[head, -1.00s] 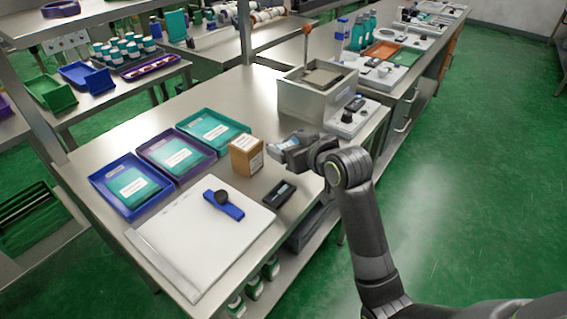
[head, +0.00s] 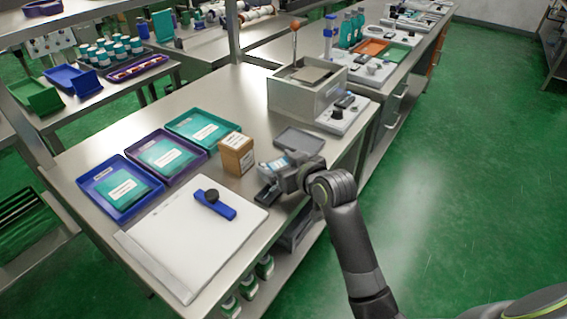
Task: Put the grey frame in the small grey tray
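The small grey tray (head: 299,140) lies flat and looks empty on the steel table, just behind my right gripper. My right gripper (head: 268,169) is low over the table, between the cardboard box and the table's right edge. A pale blue and white patch shows at its fingers; I cannot tell whether this is a held thing or part of the gripper. I cannot make out a grey frame for certain. A dark flat device (head: 267,196) lies under the front of the gripper, partly hidden by it. My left gripper is not in view.
The cardboard box (head: 236,155) stands close left of the gripper. A grey open-topped machine (head: 295,98) with a control panel (head: 343,115) stands behind the tray. Purple and blue trays line the left. A white board (head: 190,240) with a blue tool (head: 215,205) lies in front.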

